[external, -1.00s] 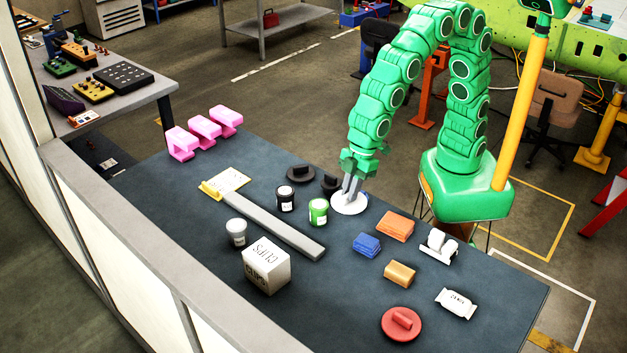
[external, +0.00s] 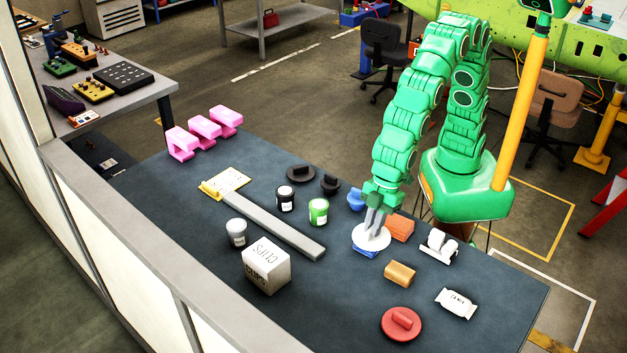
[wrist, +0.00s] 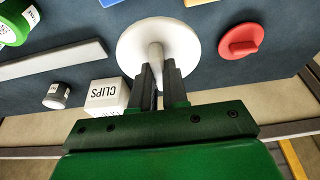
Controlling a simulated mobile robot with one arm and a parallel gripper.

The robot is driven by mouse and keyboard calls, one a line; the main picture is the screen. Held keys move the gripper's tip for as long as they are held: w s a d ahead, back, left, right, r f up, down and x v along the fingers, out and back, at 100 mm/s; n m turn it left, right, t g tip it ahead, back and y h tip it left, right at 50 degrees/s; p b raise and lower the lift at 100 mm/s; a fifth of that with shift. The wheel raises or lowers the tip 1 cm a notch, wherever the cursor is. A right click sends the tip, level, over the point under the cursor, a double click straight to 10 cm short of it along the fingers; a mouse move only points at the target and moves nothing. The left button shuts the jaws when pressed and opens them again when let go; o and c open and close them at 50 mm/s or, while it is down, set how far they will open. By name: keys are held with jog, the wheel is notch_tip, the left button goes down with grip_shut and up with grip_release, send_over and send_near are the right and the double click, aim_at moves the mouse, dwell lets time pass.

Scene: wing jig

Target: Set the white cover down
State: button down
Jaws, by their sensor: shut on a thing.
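The white cover (external: 361,238) is a round disc with an upright stem handle. My gripper (external: 374,228) is shut on its handle and points down. In the external view the cover overlaps most of a blue block (external: 365,254); its height above the block or table is hard to tell. In the wrist view the cover (wrist: 135,43) is in front of my gripper (wrist: 159,70), with the handle between the fingers.
An orange block (external: 401,229) lies right of the cover, a tan block (external: 400,273) in front. A red cover (external: 402,323) lies nearer the front. Bare dark table (external: 335,300) shows front left.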

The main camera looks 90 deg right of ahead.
aim_at(361, 245)
jog(key=w+a+f, duration=0.2)
jog(key=w+a, duration=0.1)
jog(key=shift+w+a+f, duration=0.2)
jog(key=shift+w, duration=0.05)
jog(key=shift+w+a+f, duration=0.6)
jog(key=shift+f, duration=0.4)
jog(key=shift+w+a+f, duration=0.6)
jog(key=shift+f, duration=0.35)
jog(key=shift+w+a+f, duration=0.6)
jog(key=shift+f, duration=0.4)
jog(key=shift+w+f, duration=0.1)
jog(key=shift+f, duration=1.4)
jog(key=shift+f, duration=0.15)
jog(key=c, duration=1.1)
grip_release()
jog(key=shift+c, duration=0.2)
